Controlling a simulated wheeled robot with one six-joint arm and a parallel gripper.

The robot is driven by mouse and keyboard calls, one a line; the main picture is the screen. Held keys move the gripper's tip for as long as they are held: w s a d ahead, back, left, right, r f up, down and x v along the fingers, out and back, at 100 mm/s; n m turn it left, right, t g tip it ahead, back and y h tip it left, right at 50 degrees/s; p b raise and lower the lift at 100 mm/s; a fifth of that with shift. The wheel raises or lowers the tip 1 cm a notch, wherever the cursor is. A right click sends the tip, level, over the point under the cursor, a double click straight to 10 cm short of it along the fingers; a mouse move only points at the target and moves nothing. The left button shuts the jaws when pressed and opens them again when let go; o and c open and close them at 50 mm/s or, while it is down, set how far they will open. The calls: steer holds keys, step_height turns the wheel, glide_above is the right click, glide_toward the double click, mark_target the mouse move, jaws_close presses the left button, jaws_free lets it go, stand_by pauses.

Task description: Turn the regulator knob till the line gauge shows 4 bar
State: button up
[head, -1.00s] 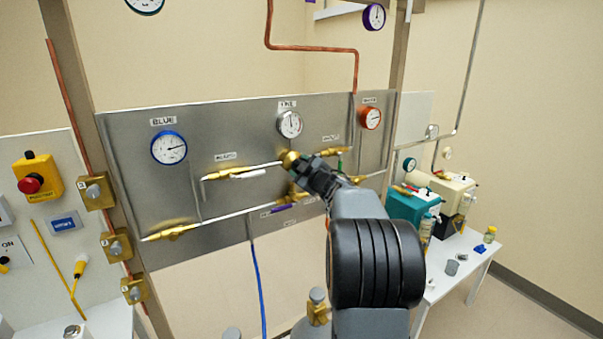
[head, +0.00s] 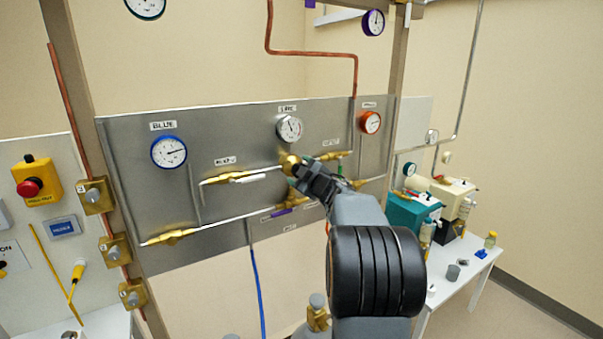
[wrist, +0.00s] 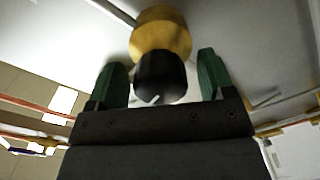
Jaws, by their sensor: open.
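The line gauge (head: 289,128) is the white-faced dial labelled LINE on the steel panel; its needle is thin and its figures are too small to read. The brass regulator body (head: 290,161) is below it. In the wrist view the black regulator knob (wrist: 160,77), with a white mark on its rim, is in front of the brass body (wrist: 160,32). My gripper (wrist: 162,78) is open, with one green-tipped finger on each side of the knob and a visible gap to both. In the head view my gripper (head: 300,174) is at the regulator and hides the knob.
The blue gauge (head: 169,152) is on the left of the panel and the orange gauge (head: 370,122) on the right. Brass valves with a white lever (head: 250,178) and pipes run close beside my gripper. A red emergency button (head: 28,187) is at far left. A bench with pumps is at right.

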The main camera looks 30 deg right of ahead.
steer(key=s+b, duration=0.2)
steer(key=s, duration=1.1)
steer(key=shift+s+a, duration=0.4)
steer(key=s+d+f+m+g+h, duration=0.4)
steer(key=d+f+m+g+h, duration=0.15)
steer(key=d+m+h, duration=0.2)
steer(key=s+a+f+m+g, duration=0.3)
steer(key=a+f+m+g, duration=0.15)
steer(key=f, duration=0.25)
steer(key=s+a+f+n+g+y, duration=0.1)
steer(key=s+a+f+y, duration=0.1)
steer(key=a, duration=0.7)
steer(key=s+a+f+n+g+y, duration=0.1)
steer(key=s+a+f+y, duration=0.1)
steer(key=a, duration=0.8)
steer(key=s+a+f+g+y, duration=0.2)
steer(key=s+a+f+y, duration=0.1)
steer(key=a, duration=0.7)
steer(key=shift+s+n+y, duration=0.4)
steer(key=shift+y, duration=0.35)
